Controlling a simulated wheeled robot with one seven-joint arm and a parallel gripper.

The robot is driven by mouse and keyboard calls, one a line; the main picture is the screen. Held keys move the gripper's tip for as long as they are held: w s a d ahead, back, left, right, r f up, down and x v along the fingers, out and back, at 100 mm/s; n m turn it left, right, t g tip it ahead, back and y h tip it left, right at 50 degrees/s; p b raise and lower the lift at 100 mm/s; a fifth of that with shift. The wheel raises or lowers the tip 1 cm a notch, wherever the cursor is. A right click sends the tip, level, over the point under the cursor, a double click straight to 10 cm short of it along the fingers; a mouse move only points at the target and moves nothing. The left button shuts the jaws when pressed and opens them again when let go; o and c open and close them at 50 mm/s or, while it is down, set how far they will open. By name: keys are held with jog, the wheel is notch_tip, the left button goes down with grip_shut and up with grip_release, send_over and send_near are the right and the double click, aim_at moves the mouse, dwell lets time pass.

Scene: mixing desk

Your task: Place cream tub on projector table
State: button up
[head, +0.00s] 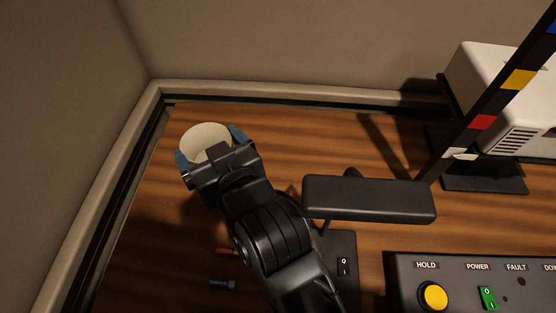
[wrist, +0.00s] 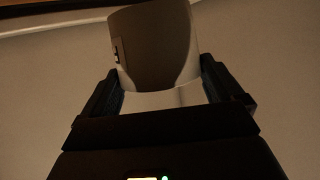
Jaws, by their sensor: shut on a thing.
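The cream tub (head: 207,138) is a pale round tub at the upper left of the head view, over the wooden desk. My gripper (head: 210,158) has its fingers on either side of the tub and is shut on it. In the wrist view the tub (wrist: 160,50) stands between the two dark fingers (wrist: 160,92), with a brown panel on its side. I cannot tell whether the tub touches the desk. The projector (head: 500,95), a white box, is at the upper right of the head view on a dark stand (head: 485,175).
A dark padded bar (head: 370,198) is right of my arm. A control panel (head: 470,285) with a yellow button fills the lower right. A striped pole (head: 500,100) crosses before the projector. Small red (head: 227,251) and blue (head: 222,284) items lie at lower left. Walls border the desk.

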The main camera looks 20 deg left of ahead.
jog(key=shift+f, duration=5)
jog(key=shift+f+b, duration=0.2)
jog(key=shift+b, duration=0.15)
jog(key=o, duration=0.7)
jog(key=shift+r, duration=0.15)
jog(key=v, duration=1.2)
jog(key=shift+r, duration=0.1)
